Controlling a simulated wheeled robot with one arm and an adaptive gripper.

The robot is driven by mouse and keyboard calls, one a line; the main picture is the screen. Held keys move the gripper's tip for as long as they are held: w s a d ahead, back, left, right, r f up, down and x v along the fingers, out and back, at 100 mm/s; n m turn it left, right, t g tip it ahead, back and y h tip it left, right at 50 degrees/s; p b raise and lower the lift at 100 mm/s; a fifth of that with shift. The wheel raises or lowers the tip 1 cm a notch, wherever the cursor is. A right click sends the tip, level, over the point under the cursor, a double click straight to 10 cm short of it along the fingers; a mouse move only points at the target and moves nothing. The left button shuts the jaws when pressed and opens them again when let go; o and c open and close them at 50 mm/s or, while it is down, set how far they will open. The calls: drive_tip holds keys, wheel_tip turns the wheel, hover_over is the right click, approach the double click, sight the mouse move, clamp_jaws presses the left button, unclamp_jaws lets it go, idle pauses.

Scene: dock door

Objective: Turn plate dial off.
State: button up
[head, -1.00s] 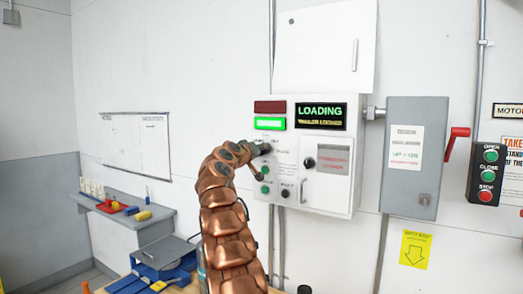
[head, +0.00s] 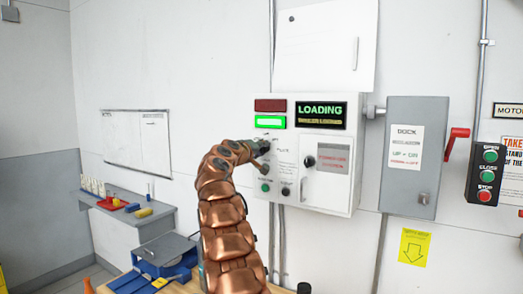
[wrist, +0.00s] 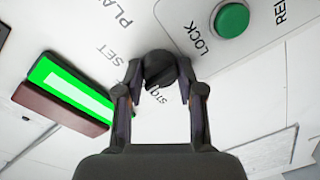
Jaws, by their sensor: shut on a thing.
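The white control box (head: 330,200) hangs on the wall, with a lit green lamp (head: 270,122), a dark red lamp (head: 270,105) and a display reading LOADING (head: 320,115). In the wrist view a round black dial (wrist: 160,66) sits between my fingertips, near printed letters "PLA" and "SET"; the rest of the wording is cut off or hidden. My gripper (wrist: 160,84) is shut on this dial, one finger on each side. In the head view my gripper (head: 263,148) is at the box's left part and mostly covers the dial there.
A green button (wrist: 232,19) marked LOCK is close to the dial. Another black knob (head: 310,161) and a small black knob (head: 286,191) are also on the box. A grey switch box with a red handle (head: 456,137) is at right. A shelf (head: 150,222) stands at left.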

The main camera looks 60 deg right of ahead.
drive_tip(key=o, duration=1.1)
drive_tip(key=shift+o, duration=0.2)
drive_tip(key=shift+a, duration=0.15)
drive_tip(key=s+a, duration=0.1)
drive_tip(key=a, duration=1)
drive_tip(key=shift+a+r, duration=0.35)
drive_tip(key=shift+a, duration=0.05)
